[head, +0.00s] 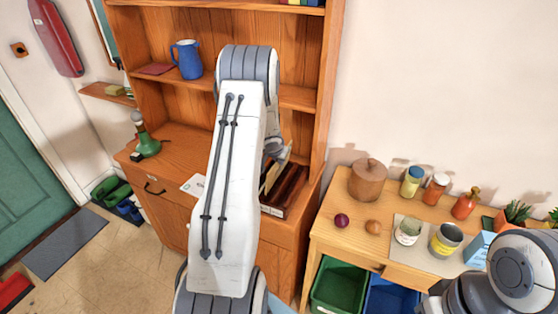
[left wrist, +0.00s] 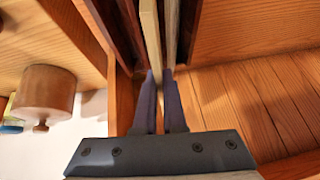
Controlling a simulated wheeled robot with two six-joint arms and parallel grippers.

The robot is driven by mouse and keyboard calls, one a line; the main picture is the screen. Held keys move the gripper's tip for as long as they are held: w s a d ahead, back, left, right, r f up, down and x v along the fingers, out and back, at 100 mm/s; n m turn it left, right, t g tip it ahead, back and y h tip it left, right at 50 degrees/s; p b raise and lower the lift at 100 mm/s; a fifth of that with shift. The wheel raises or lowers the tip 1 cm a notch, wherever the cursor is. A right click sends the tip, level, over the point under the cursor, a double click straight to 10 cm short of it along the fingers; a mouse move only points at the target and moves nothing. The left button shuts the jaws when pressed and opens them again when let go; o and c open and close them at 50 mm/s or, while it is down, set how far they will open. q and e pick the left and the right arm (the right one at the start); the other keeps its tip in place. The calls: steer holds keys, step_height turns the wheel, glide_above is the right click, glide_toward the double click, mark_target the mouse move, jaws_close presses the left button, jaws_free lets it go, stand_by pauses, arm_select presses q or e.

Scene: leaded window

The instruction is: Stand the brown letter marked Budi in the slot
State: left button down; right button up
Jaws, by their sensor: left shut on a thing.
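My left gripper (left wrist: 162,82) is shut on a thin tan letter (left wrist: 151,35), seen edge-on in the left wrist view. No name can be read on it. In the head view my left arm hides most of the gripper, and a tan piece (head: 274,172) shows beside the arm at the rack. The dark brown slotted rack (head: 290,190) stands on the cabinet top. Its dark dividers (left wrist: 128,25) lie close beside the letter in the left wrist view. A second pale edge (left wrist: 172,25) stands just right of the letter. Whether the letter's lower edge is inside a slot is hidden.
A white paper (head: 193,185), a green lamp-like object (head: 147,144) and a blue jug (head: 187,59) are on the cabinet. The side table at right holds a wooden pot (head: 368,180) and several jars. Cabinet side panels and shelves (head: 299,97) bound the space around the rack.

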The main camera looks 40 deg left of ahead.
arm_select(q)
steer(key=shift+f+b, duration=2.35)
steer(key=shift+f, duration=0.5)
steer(key=c, duration=0.9)
jaws_free()
steer(key=p, duration=0.3)
glide_toward(279, 172)
steer(key=shift+d+v, duration=0.25)
steer(key=shift+v, duration=1)
steer(key=shift+f, duration=0.1)
